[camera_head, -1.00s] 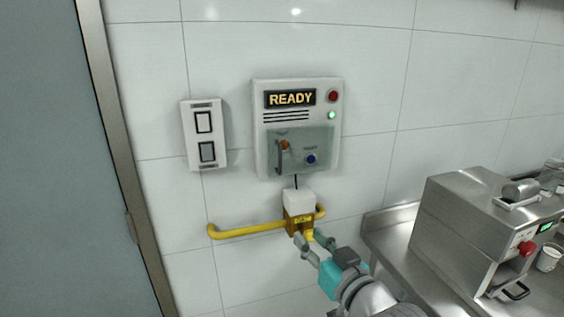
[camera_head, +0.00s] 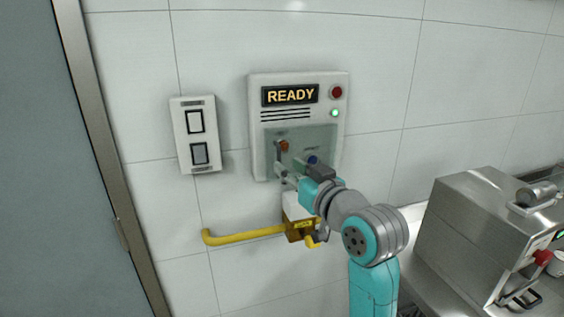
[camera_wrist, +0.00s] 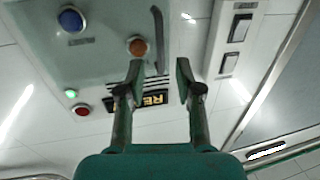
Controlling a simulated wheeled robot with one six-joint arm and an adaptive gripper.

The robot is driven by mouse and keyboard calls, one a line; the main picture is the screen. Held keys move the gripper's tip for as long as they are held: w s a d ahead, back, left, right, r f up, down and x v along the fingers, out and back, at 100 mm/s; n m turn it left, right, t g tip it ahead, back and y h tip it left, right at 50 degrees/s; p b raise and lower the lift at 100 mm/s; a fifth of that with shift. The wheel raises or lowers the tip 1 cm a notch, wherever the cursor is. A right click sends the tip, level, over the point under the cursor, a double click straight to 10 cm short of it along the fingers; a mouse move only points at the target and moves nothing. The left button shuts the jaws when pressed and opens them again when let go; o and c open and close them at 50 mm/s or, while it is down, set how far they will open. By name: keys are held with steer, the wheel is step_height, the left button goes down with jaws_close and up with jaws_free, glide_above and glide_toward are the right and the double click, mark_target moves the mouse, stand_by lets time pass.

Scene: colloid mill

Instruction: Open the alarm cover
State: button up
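The alarm cover (camera_head: 315,139) is a translucent greenish panel on the lower part of the white READY box (camera_head: 257,128). It looks shut, with an orange button and a blue button showing behind it. The cover also fills the upper left of the wrist view (camera_wrist: 105,42). Its dark bar handle (camera_wrist: 157,35) runs along the side nearest the light switches. My gripper (camera_head: 281,174) is at the lower left of the cover. In the wrist view my gripper (camera_wrist: 160,68) is open, with the handle lying between the lines of its two fingers. I cannot tell whether they touch it.
A double light switch (camera_head: 197,134) is on the wall to the left. A yellow pipe with a valve box (camera_head: 245,236) runs below the alarm box. A steel machine (camera_head: 470,235) stands on the counter at right. A door frame (camera_head: 105,160) is at far left.

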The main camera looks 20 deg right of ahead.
mark_target(280, 161)
steer(key=shift+w+a, duration=0.2)
steer(key=shift+w, duration=0.85)
steer(key=shift+w+a, duration=0.2)
steer(key=shift+w, duration=0.8)
jaws_close()
